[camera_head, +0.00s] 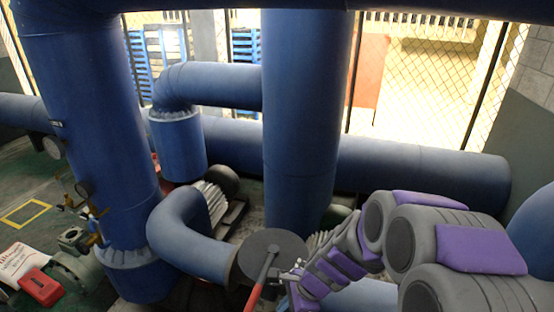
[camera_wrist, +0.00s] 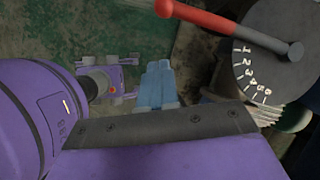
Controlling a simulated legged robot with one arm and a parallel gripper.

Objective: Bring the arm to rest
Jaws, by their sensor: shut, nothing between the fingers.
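My purple and grey arm (camera_head: 400,235) reaches in from the lower right in the head view. My gripper (camera_wrist: 158,80) shows in the wrist view as light blue fingers, closed together and empty. In the head view its end is small, close to the right of a dark round dial (camera_head: 272,250). A lever with a red handle (camera_head: 258,288) lies across the dial. In the wrist view, the dial (camera_wrist: 285,25) carries white numbers along its edge, and the red handle (camera_wrist: 195,14) runs to the upper left. The fingers are apart from the handle in that view.
Thick blue pipes (camera_head: 300,120) stand behind and left of the arm. Gauges (camera_head: 53,147) and a valve (camera_head: 75,238) sit at left. A red box (camera_head: 40,287) lies beside a white sign (camera_head: 14,262). A mesh fence (camera_head: 430,90) closes the back.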

